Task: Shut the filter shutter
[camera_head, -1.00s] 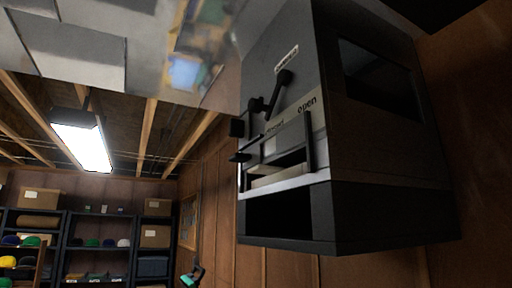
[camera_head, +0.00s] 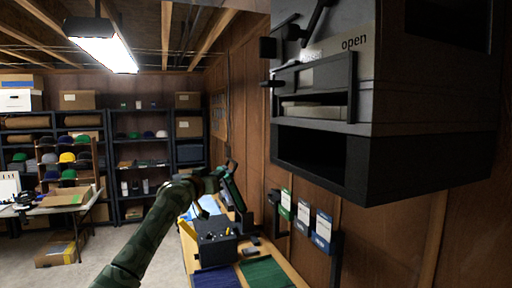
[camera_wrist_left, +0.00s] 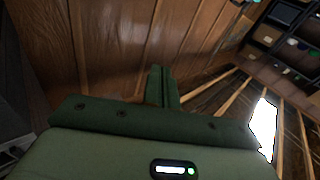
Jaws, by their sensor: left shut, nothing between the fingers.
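The filter unit (camera_head: 420,100) is a dark grey box on the wood wall, at the upper right of the head view. Its front has a label reading "open" (camera_head: 354,41) and a black lever (camera_head: 317,17), cut by the top edge. Below them is a framed slot (camera_head: 312,95) with pale slats in it, and under that a dark opening. My left gripper (camera_head: 230,170) is below and left of the unit, apart from it. In the left wrist view its green fingers (camera_wrist_left: 162,88) are together and empty, against the wood wall. My right gripper is not in view.
Below the unit is a workbench (camera_head: 188,258) with a dark bin (camera_head: 215,245) and green and blue mats. Several small boxes (camera_head: 322,230) hang on the wall under the unit. Shelves (camera_head: 140,165) stand at the back.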

